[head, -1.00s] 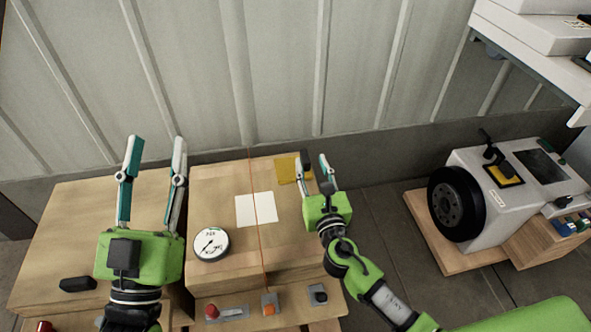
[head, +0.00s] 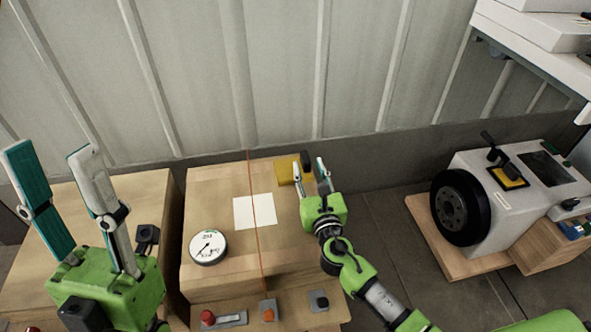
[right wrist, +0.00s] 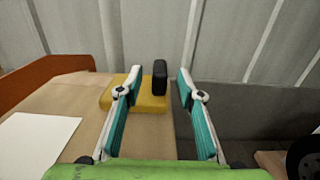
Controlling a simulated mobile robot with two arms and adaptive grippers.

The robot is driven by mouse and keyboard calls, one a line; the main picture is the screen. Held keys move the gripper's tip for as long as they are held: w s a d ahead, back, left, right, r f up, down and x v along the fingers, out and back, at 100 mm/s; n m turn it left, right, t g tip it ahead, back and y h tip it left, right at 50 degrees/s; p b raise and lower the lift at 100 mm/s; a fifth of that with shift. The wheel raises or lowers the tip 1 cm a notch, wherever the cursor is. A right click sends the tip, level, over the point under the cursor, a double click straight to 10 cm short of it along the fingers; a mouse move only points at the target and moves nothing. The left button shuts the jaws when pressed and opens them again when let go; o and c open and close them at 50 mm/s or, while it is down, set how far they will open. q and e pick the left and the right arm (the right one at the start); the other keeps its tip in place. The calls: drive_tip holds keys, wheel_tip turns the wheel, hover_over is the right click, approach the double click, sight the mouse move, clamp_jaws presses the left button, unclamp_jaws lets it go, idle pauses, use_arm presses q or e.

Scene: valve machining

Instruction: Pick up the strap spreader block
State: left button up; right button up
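An upright black block (head: 305,160) with rounded edges stands at the back right of the middle wooden box, at the yellow block (head: 286,172). I take it for the strap spreader block, but cannot be sure. In the right wrist view the black block (right wrist: 160,78) appears between my fingertips, beyond them, with the yellow block (right wrist: 130,98) below and left of it. My right gripper (head: 308,166) is open and empty, just in front of both. My left gripper (head: 52,156) is open and empty, raised over the left wooden box.
A white sheet (head: 255,212) and a round dial gauge (head: 208,247) lie on the middle box. A thin orange line crosses it. A small dark block (head: 147,235) sits on the left box. A wall stands behind. A grey machine (head: 530,175) is at right.

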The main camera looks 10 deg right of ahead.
sight(303, 151)
drive_tip(key=w+b, duration=0.1)
drive_tip(key=w, duration=0.3)
drive_tip(key=shift+w, duration=0.35)
clamp_jaws()
